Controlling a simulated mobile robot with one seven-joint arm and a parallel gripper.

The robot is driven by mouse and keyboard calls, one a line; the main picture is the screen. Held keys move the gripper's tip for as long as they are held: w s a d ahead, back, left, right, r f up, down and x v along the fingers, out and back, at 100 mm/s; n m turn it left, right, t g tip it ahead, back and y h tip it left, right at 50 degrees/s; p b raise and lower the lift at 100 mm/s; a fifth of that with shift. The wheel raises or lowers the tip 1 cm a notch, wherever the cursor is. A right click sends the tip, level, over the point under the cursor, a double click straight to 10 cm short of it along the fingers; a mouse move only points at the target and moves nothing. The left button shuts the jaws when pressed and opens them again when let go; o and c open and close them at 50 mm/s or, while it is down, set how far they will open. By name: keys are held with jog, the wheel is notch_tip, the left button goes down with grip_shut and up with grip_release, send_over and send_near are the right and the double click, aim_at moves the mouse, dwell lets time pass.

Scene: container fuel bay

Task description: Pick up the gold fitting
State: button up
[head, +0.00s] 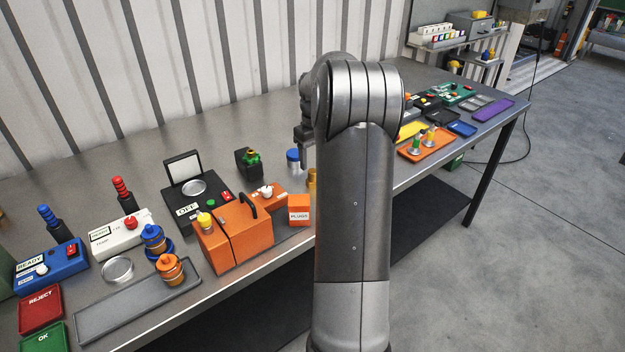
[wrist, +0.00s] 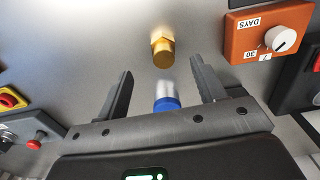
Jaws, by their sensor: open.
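The gold fitting (wrist: 163,52) stands on the grey bench in the wrist view, a small brass piece with a hex-shaped part. It lies just beyond the tips of my gripper (wrist: 160,82), roughly centred between them and apart from both. My gripper is open, with its two dark fingers spread and nothing held. In the head view a sliver of the gold fitting (head: 311,178) shows left of my arm, which hides the rest. My gripper (head: 305,150) is partly hidden behind my arm there.
A blue-and-silver cylinder (wrist: 167,103) stands between the finger bases in the wrist view; it also shows in the head view (head: 293,160). An orange dial box (wrist: 268,32) is to the right. An orange case (head: 233,236) and an orange PLUGS box (head: 299,209) stand nearby.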

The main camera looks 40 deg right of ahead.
jog(key=f, duration=0.7)
jog(key=shift+w+a+f, duration=0.1)
jog(key=shift+a+f, duration=0.1)
jog(key=shift+f, duration=0.05)
jog(key=shift+c, duration=0.2)
jog(key=c, duration=1.1)
